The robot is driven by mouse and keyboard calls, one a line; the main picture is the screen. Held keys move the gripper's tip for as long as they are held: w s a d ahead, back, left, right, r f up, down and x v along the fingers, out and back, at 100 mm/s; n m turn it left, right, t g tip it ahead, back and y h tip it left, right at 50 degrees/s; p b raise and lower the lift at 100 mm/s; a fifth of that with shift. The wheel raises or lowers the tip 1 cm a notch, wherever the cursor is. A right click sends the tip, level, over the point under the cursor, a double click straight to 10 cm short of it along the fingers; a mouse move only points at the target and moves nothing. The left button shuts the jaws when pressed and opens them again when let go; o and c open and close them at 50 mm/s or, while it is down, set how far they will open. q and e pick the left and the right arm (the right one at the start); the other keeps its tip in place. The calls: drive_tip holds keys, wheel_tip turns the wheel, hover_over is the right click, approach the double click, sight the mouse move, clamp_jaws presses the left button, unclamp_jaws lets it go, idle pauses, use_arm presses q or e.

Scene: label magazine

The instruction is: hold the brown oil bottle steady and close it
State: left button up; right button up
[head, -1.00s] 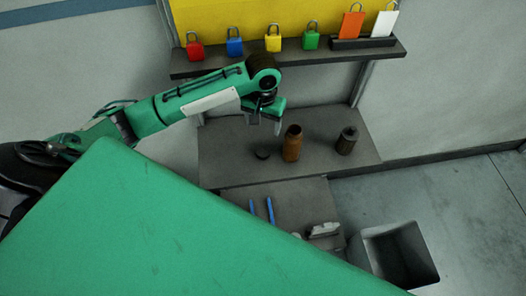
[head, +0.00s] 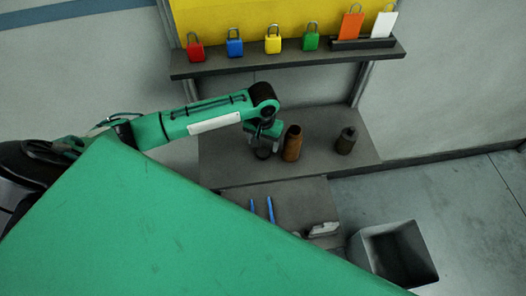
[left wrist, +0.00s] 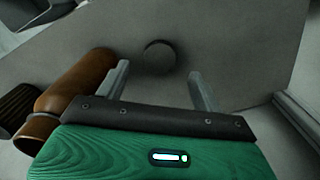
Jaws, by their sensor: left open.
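The brown oil bottle (head: 292,144) stands upright on the grey bench, its top open with no cap on it. A dark round cap (left wrist: 158,56) lies on the bench to the left of the bottle; in the head view it is mostly covered by my gripper (head: 262,148). My left gripper (left wrist: 159,72) is open and empty, low above the bench beside the bottle, with the cap showing between and beyond its fingertips. In the left wrist view the brown bottle (left wrist: 78,82) is just left of the fingers. My right gripper is not in view.
A dark bottle (head: 346,141) stands to the right on the bench. Padlocks and tags line the shelf (head: 215,68) above. Blue-handled tools (head: 270,209) and a pale object (head: 323,230) lie on the lower surface, with a grey bin (head: 425,262) on the floor. The bench between the bottles is clear.

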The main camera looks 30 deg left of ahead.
sight(263, 151)
use_arm(q)
wheel_tip(263, 151, down, 4)
drive_tip(key=shift+f, duration=0.25)
drive_tip(key=c, duration=1.1)
